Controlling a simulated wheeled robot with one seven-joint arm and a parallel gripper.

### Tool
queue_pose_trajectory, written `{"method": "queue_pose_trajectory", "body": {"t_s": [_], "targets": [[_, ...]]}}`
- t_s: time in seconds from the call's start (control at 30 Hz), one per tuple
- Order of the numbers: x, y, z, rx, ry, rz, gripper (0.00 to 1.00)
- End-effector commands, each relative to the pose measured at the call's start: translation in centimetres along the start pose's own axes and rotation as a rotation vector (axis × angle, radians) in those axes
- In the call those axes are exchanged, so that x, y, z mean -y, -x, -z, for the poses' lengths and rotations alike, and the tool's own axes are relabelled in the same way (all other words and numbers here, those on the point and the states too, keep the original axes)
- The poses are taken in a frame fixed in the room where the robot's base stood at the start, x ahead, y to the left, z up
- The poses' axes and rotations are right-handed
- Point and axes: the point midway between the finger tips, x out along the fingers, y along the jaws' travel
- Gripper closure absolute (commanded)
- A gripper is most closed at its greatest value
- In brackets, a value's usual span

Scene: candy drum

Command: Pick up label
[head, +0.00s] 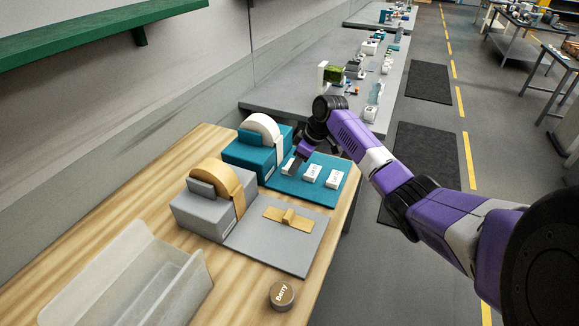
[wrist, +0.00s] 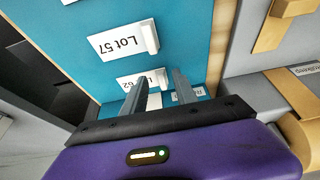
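White labels with raised tabs lie in a row on a teal plate (head: 305,191). In the head view they are a left label (head: 288,167), a middle label (head: 312,173) and a right label (head: 334,178). The wrist view shows one reading "Lot 57" (wrist: 118,42) and another ending in "62" (wrist: 131,76), partly covered by a finger. My gripper (wrist: 161,85) is open, its two fingers apart, near the label ending in "62". In the head view my gripper (head: 298,158) is at the left label, partly hiding it. Contact cannot be told.
A teal dispenser (head: 246,155) with a white roll stands behind the plate. Beside it are a grey dispenser (head: 196,213) with a tan roll and a grey plate (head: 275,248) with a tan label (head: 274,214). A "Berry" lid (head: 283,294) and a clear bin (head: 95,268) are nearer.

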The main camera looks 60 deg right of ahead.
Motion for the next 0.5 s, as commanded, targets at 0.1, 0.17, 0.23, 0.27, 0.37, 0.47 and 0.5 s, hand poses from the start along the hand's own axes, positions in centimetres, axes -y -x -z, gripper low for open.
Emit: {"method": "queue_pose_trajectory", "body": {"t_s": [0.1, 0.17, 0.23, 0.27, 0.37, 0.47, 0.5], "targets": [[0.0, -1.4, 0.0, 0.001, -0.001, 0.000, 0.65], [0.0, -1.8, 0.0, 0.001, -0.001, 0.000, 0.65], [0.0, -2.0, 0.0, 0.001, -0.001, -0.001, 0.65], [0.0, -2.1, 0.0, 0.000, -0.001, -0.001, 0.65], [0.0, -2.1, 0.0, 0.000, -0.001, -0.001, 0.65], [0.0, -2.1, 0.0, 0.000, -0.001, -0.001, 0.73], [0.0, -2.1, 0.0, 0.000, -0.001, -0.001, 0.81]]}}
